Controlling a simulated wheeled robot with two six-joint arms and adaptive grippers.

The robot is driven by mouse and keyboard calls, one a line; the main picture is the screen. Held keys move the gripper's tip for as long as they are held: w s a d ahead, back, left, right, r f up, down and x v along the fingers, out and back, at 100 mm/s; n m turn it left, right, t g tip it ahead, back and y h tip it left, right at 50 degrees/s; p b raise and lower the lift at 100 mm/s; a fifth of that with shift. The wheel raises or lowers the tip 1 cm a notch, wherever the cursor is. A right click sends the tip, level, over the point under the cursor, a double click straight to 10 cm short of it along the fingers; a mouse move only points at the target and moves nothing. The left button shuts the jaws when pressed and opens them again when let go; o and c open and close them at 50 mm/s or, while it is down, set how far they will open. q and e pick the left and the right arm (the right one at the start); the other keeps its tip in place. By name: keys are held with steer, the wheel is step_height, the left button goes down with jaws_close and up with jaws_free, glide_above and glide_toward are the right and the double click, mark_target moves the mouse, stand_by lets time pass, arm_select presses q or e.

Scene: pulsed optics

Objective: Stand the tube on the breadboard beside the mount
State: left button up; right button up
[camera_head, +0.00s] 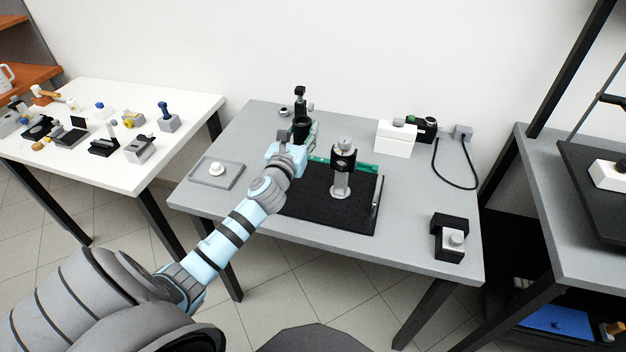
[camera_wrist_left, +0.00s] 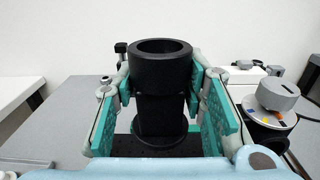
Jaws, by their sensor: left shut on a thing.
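The tube (camera_head: 301,127) is a black, open-topped cylinder held upright by my left gripper (camera_head: 303,140). In the left wrist view the tube (camera_wrist_left: 160,78) stands between the teal fingers of the left gripper (camera_wrist_left: 163,100), which is shut on it. A wider black ring shows at its lower end. The black breadboard (camera_head: 325,214) lies on the grey table. Whether the tube touches the board is hidden. My right gripper is not in view.
A green strip (camera_head: 358,167) runs along the board's back edge, and a thin bar (camera_head: 376,195) lies at its right. A dark stand (camera_head: 299,98) is behind the tube. A grey tray (camera_head: 229,179), white box (camera_head: 395,142) and black block (camera_head: 448,240) stand around the board.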

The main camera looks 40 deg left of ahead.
arm_select(q)
step_height(320, 180, down, 13)
steer(key=b, duration=0.8)
steer(key=shift+f, duration=0.2)
steer(key=shift+s+f+b, duration=0.15)
steer(key=shift+f+b, duration=0.15)
steer(key=shift+r, duration=0.3)
steer(key=shift+f, duration=0.25)
steer(key=o, duration=1.4)
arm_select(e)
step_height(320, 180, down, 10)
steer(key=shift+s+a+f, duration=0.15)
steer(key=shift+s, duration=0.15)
arm_select(q)
steer(key=shift+r, duration=0.1)
